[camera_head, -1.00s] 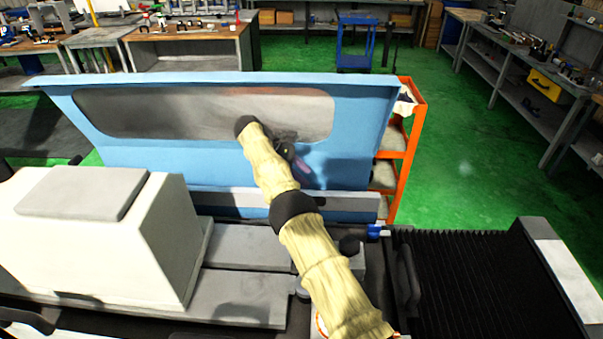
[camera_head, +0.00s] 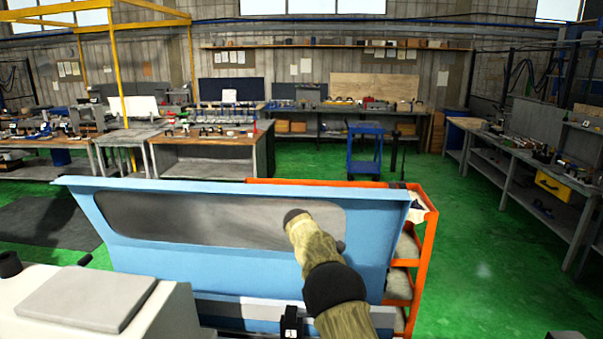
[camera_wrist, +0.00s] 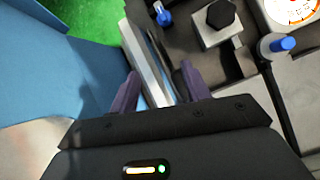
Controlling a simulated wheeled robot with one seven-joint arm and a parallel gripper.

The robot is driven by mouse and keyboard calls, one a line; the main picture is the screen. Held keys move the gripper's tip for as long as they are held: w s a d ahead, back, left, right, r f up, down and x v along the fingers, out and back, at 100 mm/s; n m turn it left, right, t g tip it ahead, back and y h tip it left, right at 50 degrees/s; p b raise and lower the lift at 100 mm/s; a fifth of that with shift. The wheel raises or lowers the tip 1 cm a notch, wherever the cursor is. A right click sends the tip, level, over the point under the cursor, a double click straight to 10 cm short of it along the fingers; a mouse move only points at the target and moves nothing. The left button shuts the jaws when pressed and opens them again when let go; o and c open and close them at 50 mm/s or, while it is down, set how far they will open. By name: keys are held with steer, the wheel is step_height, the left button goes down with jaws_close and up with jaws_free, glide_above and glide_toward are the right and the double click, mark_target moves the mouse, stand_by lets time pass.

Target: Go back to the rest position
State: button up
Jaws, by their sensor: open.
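My gripper (camera_wrist: 158,84) shows in the wrist view with its two purple fingers apart. I see nothing held between them; a grey metal edge (camera_wrist: 148,60) of the machine lies in line with the gap. In the head view my sleeved arm reaches up from the bottom in front of the blue machine guard (camera_head: 115,220) and its grey window. I cannot make out the fingers there.
The white machine housing (camera_head: 165,315) stands at lower left. An orange shelf rack (camera_head: 428,255) stands behind the guard at right. The wrist view shows a dial (camera_wrist: 292,10) and a blue-capped part (camera_wrist: 280,45). Green floor is free at right.

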steer(key=s+d+m+t+y, duration=0.1)
steer(key=s+m, duration=0.5)
steer(key=s, duration=1.1)
steer(key=s+d+m+t+y, duration=0.2)
steer(key=s+d+m+y, duration=0.2)
steer(key=s, duration=1.3)
steer(key=m+y, duration=0.1)
steer(key=m, duration=0.2)
steer(key=shift+s+d+r, duration=0.15)
steer(key=shift+r, duration=0.05)
